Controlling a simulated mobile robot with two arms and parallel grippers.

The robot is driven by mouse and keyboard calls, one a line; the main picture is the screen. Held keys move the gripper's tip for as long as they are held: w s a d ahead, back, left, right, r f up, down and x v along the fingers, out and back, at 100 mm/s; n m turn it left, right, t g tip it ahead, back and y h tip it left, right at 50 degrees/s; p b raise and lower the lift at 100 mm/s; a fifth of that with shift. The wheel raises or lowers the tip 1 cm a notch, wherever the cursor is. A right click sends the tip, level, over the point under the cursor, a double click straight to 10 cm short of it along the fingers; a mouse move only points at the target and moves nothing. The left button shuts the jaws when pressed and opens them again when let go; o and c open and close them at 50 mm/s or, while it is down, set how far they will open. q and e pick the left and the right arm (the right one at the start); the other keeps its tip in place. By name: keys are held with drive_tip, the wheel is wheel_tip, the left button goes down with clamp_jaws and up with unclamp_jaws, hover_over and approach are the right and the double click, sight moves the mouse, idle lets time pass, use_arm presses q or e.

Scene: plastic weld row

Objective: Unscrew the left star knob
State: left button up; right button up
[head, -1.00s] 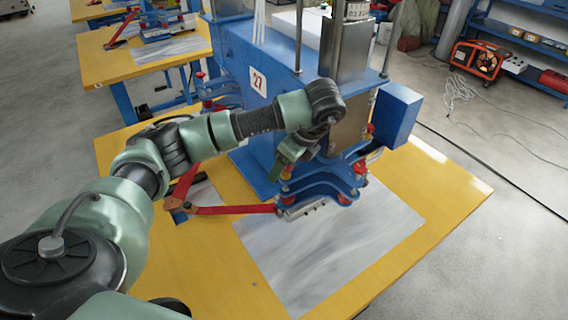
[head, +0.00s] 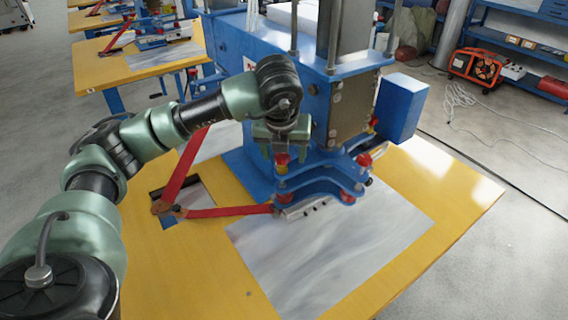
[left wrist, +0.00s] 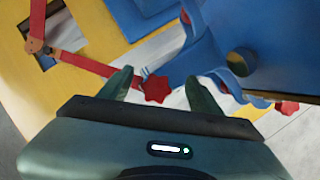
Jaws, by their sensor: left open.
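A red star knob (head: 282,160) sits at the left end of the blue clamp bracket (head: 318,172) on the press. My left gripper (head: 281,152) points down directly above this knob, with its fingers apart. In the left wrist view a red star knob (left wrist: 157,89) lies between the two open fingers (left wrist: 160,76), and nothing is gripped. I cannot tell whether the fingers touch it. Another red knob (head: 364,160) is on the right side of the bracket. My right gripper is not in view.
The blue press (head: 262,62) rises right behind the gripper. A red lever linkage (head: 225,211) reaches in from the left, and a metal block (head: 304,207) lies under the bracket. The grey sheet (head: 330,255) on the yellow table (head: 455,205) is clear in front.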

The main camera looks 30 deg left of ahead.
use_arm(q)
drive_tip(key=m+b, duration=0.1)
drive_tip(key=m, duration=0.1)
drive_tip(key=m+h+b, duration=0.1)
drive_tip(key=m, duration=0.1)
drive_tip(key=shift+a+f+t, duration=0.15)
drive_tip(key=shift+t, duration=0.15)
drive_tip(key=shift+m+h+b, duration=0.35)
drive_tip(key=shift+m+h, duration=0.35)
drive_tip(key=shift+m, duration=0.5)
drive_tip(key=shift+w+m, duration=0.1)
drive_tip(key=shift+m, duration=0.5)
